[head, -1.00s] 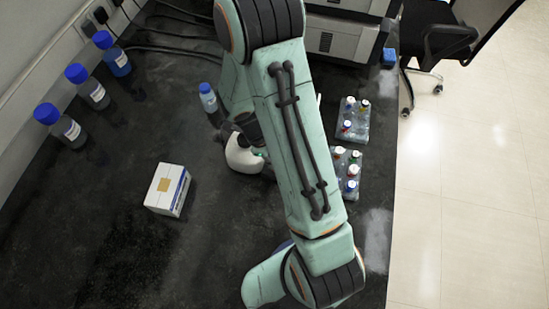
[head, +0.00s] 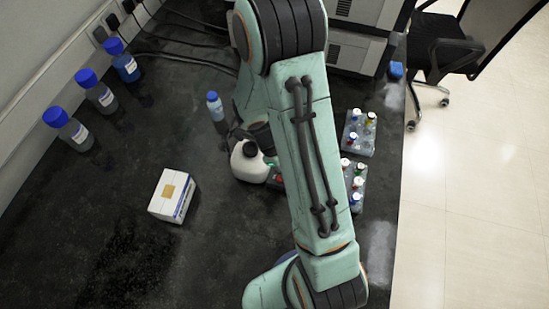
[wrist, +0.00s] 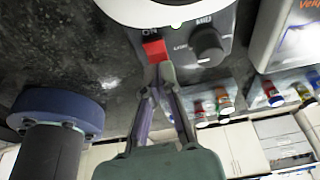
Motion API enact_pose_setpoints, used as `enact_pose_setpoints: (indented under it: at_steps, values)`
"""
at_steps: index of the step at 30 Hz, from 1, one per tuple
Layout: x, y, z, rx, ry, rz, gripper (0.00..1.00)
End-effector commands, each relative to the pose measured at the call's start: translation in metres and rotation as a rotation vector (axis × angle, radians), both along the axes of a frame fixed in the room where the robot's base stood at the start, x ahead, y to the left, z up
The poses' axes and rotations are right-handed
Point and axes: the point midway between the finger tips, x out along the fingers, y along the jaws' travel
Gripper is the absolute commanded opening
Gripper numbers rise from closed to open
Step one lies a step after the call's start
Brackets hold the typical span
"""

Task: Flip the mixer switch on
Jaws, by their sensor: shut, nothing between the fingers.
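In the wrist view the mixer's grey control panel (wrist: 180,55) is at the top, below a white round part. It carries a red switch (wrist: 154,48) with an "ON" label above it and a black knob (wrist: 208,45) to its right. My gripper (wrist: 160,72) is shut and empty, its tips just below the red switch; I cannot tell whether they touch it. In the head view a white, dark-topped device (head: 250,162), apparently the mixer, is partly hidden behind my arm. The gripper is hidden there.
Vial racks (head: 360,132) stand right of my arm, near the bench edge. A white box (head: 172,196) stands on the left, and a small blue-capped bottle (head: 215,106) stands behind the mixer. Several large blue-capped bottles (head: 100,92) line the wall. The front-left bench is clear.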

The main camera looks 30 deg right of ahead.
Motion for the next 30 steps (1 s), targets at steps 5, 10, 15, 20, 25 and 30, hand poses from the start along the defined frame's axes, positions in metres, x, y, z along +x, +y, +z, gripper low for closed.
enact_pose_setpoints:
  at_steps: [5, 10, 15, 20, 25, 30]
  values:
    - [0.006, 0.005, 0.029, -0.001, -0.008, 0.001, 0.00]
    - [0.021, 0.021, 0.062, 0.000, -0.006, 0.004, 0.00]
    - [0.036, 0.036, 0.090, 0.000, -0.004, 0.004, 0.00]
    - [0.045, 0.045, 0.107, 0.000, -0.001, 0.002, 0.00]
    - [0.048, 0.048, 0.114, 0.000, 0.000, 0.000, 0.00]
    - [0.048, 0.048, 0.114, 0.000, 0.000, 0.000, 0.00]
